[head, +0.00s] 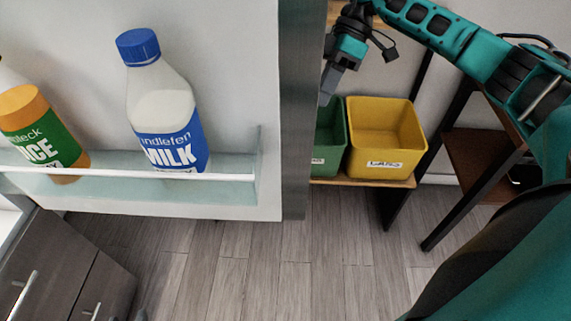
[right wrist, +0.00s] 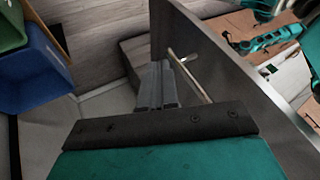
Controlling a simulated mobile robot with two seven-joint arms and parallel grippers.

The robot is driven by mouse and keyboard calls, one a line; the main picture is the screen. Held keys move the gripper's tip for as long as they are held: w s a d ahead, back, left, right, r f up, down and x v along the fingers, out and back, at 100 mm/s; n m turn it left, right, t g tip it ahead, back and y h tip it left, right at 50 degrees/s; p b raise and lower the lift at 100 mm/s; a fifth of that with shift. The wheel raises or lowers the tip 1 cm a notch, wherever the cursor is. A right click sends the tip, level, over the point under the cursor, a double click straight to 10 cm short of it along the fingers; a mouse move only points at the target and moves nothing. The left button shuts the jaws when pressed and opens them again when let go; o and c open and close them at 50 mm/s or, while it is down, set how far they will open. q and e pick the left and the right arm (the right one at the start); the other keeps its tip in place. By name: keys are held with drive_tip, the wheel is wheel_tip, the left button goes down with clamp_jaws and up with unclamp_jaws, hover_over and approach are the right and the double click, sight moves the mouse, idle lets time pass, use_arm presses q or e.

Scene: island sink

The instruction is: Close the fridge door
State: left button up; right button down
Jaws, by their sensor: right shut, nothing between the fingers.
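The fridge door stands open, with its pale inner panel (head: 230,60) facing me and its grey edge (head: 293,110) running up the middle of the head view. In the right wrist view, the door's grey outer face (right wrist: 235,75) carries a long bar handle (right wrist: 190,76). My right gripper (head: 326,98) is shut and empty, just right of the door's edge in the head view. Its fingers (right wrist: 156,86) lie beside the handle in the wrist view; I cannot tell whether they touch the door. My left gripper is not clearly in view.
The door shelf (head: 235,178) holds a milk bottle (head: 165,105) and a juice bottle (head: 38,125). Behind my right gripper, a green bin (head: 330,140) and yellow bin (head: 384,135) stand on a rack. Grey drawers (head: 60,270) are at lower left. The floor (head: 270,265) below is clear.

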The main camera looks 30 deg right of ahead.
sight(301, 156)
drive_tip(key=shift+s+a+f+p, duration=0.15)
drive_tip(key=shift+s+a+f, duration=0.8)
drive_tip(key=shift+a+f, duration=0.45)
drive_tip(key=shift+s+a+f+p, duration=0.1)
drive_tip(key=shift+s+a+f, duration=0.8)
drive_tip(key=shift+a+f, duration=0.5)
drive_tip(key=shift+s+a+f+p, duration=0.15)
drive_tip(key=shift+s+a+f, duration=0.8)
drive_tip(key=shift+a+f, duration=0.45)
drive_tip(key=shift+s+a+r, duration=0.1)
drive_tip(key=shift+s+a, duration=0.05)
drive_tip(key=shift+a, duration=0.05)
